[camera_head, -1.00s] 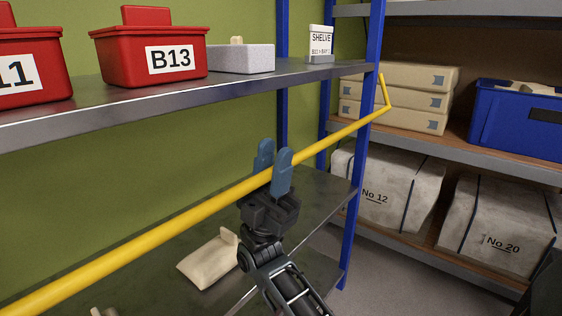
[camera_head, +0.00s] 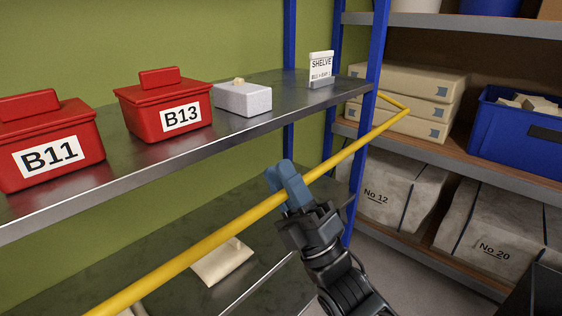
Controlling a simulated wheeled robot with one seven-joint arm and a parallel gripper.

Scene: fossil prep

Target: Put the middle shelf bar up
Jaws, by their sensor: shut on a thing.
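The yellow bar (camera_head: 208,244) runs slantwise across the picture, from the lower left up to the right. Its bent right end (camera_head: 395,102) shows near the blue post, in front of the shelves behind. Its left end runs out of view. My gripper (camera_head: 284,184) is shut on the bar, with its blue fingers around it right of the picture's middle. The bar is in front of the middle shelf (camera_head: 115,173) and lower than its front edge in the picture.
Red boxes B11 (camera_head: 55,143) and B13 (camera_head: 165,107), a pale grey block (camera_head: 242,99) and a sign (camera_head: 320,69) stand on the middle shelf. A beige bag (camera_head: 222,263) lies on the shelf below. Blue posts (camera_head: 366,120) stand right, with another rack of wrapped blocks (camera_head: 397,185) beyond.

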